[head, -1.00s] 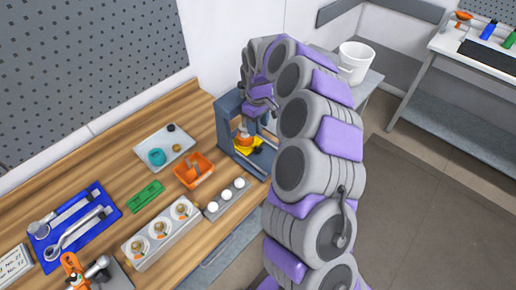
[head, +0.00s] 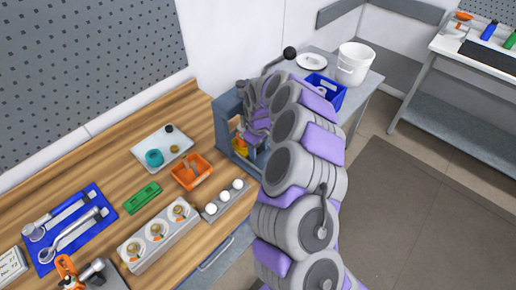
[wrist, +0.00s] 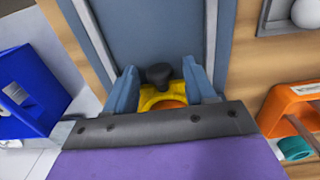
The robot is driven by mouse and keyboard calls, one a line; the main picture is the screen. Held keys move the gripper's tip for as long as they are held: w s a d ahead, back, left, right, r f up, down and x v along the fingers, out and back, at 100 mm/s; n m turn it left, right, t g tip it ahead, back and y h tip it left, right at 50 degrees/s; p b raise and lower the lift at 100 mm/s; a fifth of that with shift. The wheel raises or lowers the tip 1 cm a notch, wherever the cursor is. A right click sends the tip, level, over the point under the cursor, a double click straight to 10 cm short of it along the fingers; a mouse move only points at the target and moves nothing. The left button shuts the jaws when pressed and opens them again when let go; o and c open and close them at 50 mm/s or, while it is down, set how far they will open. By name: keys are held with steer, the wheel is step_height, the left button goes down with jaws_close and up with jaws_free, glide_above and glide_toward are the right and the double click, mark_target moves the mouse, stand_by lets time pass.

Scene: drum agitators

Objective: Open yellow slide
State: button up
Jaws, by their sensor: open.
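The yellow slide (wrist: 150,97) shows in the wrist view, with an orange round part in it and a black knob (wrist: 158,74) at its far side. In the head view a small part of the yellow slide (head: 240,150) shows inside the blue-grey press frame (head: 226,108). My gripper (wrist: 159,66) is open, its two blue-grey fingers on either side of the black knob, with gaps visible. I cannot tell how deep the fingers reach around it. In the head view my arm hides the gripper and most of the slide.
An orange tray (head: 192,172) and a grey block with white round tops (head: 226,200) stand left of the press. A blue bin (head: 323,92), a white plate (head: 311,61) and a white bucket (head: 355,64) stand on the side table behind.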

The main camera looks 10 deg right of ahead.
steer(key=shift+d, duration=0.1)
steer(key=shift+c, duration=0.7)
jaws_close()
